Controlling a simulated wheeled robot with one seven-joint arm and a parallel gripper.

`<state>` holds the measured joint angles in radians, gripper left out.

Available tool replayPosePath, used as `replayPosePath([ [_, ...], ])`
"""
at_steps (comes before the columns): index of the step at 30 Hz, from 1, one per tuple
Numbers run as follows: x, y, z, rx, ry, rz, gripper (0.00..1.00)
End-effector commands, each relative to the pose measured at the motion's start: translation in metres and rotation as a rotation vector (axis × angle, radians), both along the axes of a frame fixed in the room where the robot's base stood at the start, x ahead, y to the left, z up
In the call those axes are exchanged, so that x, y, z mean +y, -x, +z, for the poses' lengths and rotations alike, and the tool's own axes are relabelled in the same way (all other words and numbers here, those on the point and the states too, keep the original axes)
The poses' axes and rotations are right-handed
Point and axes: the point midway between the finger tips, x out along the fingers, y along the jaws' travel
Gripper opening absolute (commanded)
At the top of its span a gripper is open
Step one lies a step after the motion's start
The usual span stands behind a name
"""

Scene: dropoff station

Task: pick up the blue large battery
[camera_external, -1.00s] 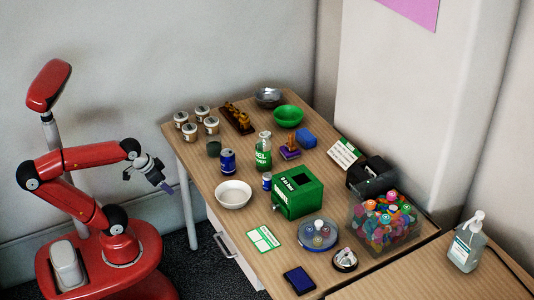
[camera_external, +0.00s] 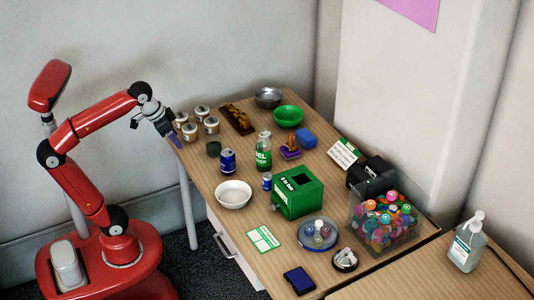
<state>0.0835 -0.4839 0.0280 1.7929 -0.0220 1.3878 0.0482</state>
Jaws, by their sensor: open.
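The blue large battery appears to be the larger blue cylinder (camera_external: 228,161) with a silver top, upright on the wooden table (camera_external: 205,183), left of the green-labelled bottle (camera_external: 263,152). A smaller blue cylinder (camera_external: 267,181) stands to its right and nearer the camera. My gripper (camera_external: 177,142) is open and empty at the left edge of the table, beside the jars and to the left of the blue battery, apart from it. The gap between the fingers is hard to see at this size.
Several lidded jars (camera_external: 190,132) stand close to my gripper. A dark cup (camera_external: 214,148) stands just left of the battery. A white bowl (camera_external: 233,194) lies in front of it. A green box (camera_external: 298,192) and a green bowl (camera_external: 288,116) are further right.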

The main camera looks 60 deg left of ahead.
Motion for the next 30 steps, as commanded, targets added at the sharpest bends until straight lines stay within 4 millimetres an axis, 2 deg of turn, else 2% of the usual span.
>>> replayPosePath([
  [1,-0.009,-0.021,0.004,0.017,0.002,-0.036,0.55],
  [6,-0.045,-0.092,0.014,0.068,-0.003,-0.168,0.55],
  [9,-0.073,-0.132,0.013,0.094,-0.012,-0.245,0.55],
  [12,-0.098,-0.16,0.007,0.114,-0.025,-0.306,0.55],
  [15,-0.119,-0.18,0.001,0.126,-0.035,-0.353,0.55],
  [21,-0.152,-0.207,-0.013,0.146,-0.055,-0.422,0.55],
  [28,-0.182,-0.226,-0.029,0.162,-0.074,-0.484,0.55],
  [30,-0.182,-0.226,-0.036,0.164,-0.074,-0.483,0.55],
])
